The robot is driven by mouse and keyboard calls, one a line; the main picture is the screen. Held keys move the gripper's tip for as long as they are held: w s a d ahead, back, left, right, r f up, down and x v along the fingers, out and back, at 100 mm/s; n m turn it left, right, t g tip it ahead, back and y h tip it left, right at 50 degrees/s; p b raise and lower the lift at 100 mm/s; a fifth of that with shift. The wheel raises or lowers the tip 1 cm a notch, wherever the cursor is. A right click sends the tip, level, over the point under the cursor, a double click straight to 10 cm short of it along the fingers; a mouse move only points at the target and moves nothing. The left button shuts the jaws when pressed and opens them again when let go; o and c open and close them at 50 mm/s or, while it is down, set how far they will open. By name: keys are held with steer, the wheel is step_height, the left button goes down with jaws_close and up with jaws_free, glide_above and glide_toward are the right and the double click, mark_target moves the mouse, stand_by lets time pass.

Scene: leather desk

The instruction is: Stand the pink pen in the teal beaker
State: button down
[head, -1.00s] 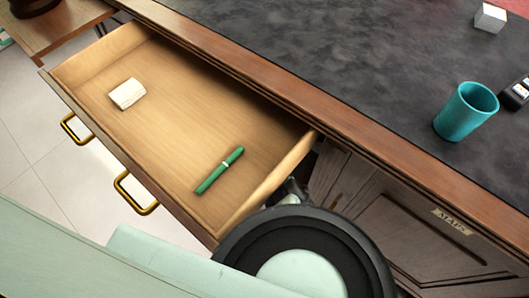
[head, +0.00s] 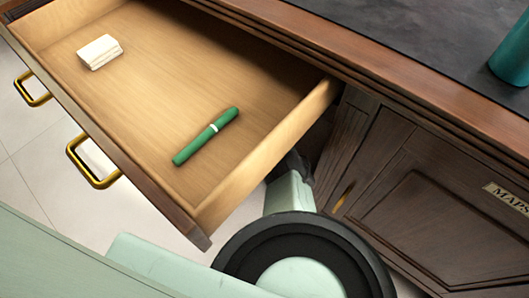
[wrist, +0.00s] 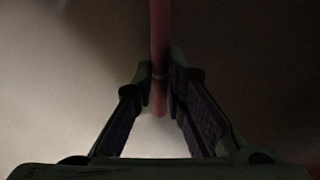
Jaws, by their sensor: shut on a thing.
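In the wrist view, my gripper (wrist: 161,88) is shut on the pink pen (wrist: 159,35), a thin rod between the two fingers. The pen runs from the top edge of the picture to just past the fingertips. The view is dark and shows no beaker. In the head view, the teal beaker (head: 514,55) stands on the dark desk top at the right edge, partly cut off by the frame. My gripper and the pink pen do not show in the head view, so their distance from the beaker cannot be told.
An open wooden drawer (head: 262,157) juts out from the desk. It holds a green pen (head: 206,136) and a small white block (head: 99,52). Below the desk top (head: 400,40) is a cabinet door with a label reading MAPS (head: 507,196). Visible desk top left of the beaker is clear.

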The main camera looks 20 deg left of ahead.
steer(key=shift+w+a+f+b, duration=0.2)
steer(key=shift+w+f+b, duration=0.05)
steer(key=shift+b, duration=0.25)
step_height(320, 180, down, 3)
steer(key=b, duration=0.3)
steer(key=shift+f+b, duration=0.2)
steer(key=shift+b, duration=0.15)
steer(key=c, duration=1.6)
jaws_free()
steer(key=shift+c, duration=0.2)
step_height(320, 180, up, 12)
steer(key=p, duration=0.6)
steer(key=shift+r+p, duration=0.2)
steer(key=shift+p, duration=0.1)
